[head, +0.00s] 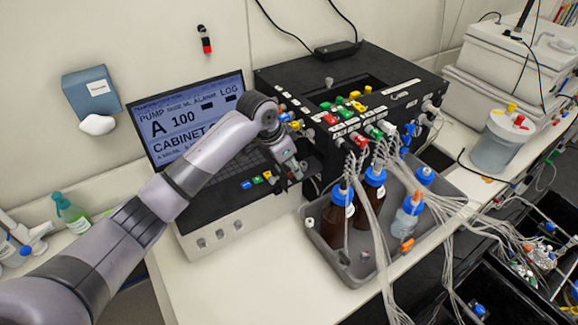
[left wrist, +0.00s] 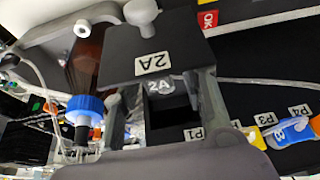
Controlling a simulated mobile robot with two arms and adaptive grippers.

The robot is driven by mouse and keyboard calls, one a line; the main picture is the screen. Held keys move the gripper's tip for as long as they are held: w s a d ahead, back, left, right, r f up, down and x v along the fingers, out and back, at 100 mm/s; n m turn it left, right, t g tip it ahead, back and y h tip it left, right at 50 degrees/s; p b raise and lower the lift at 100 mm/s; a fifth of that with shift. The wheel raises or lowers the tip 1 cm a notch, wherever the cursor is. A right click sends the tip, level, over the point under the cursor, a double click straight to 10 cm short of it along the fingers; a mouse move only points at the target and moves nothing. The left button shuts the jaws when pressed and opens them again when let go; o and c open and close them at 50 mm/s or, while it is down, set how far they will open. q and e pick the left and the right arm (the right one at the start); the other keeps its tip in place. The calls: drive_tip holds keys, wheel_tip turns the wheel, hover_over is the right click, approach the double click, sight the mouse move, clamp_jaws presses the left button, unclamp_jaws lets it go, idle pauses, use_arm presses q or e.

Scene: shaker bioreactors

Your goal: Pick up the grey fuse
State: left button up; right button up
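My left arm reaches in from the left in the head view, and its gripper (head: 300,168) is at the right side of the pump cabinet's front, beside the black box. In the left wrist view the fingers of the left gripper (left wrist: 168,108) are spread apart. In the head view the arm and gripper hide the fuse. My right gripper is in neither view.
A grey tray (head: 336,262) of blue-capped bottles and many loose tubes are close on the right.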

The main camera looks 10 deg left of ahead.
use_arm(q)
drive_tip(key=c, duration=0.7)
drive_tip(key=shift+r, duration=0.1)
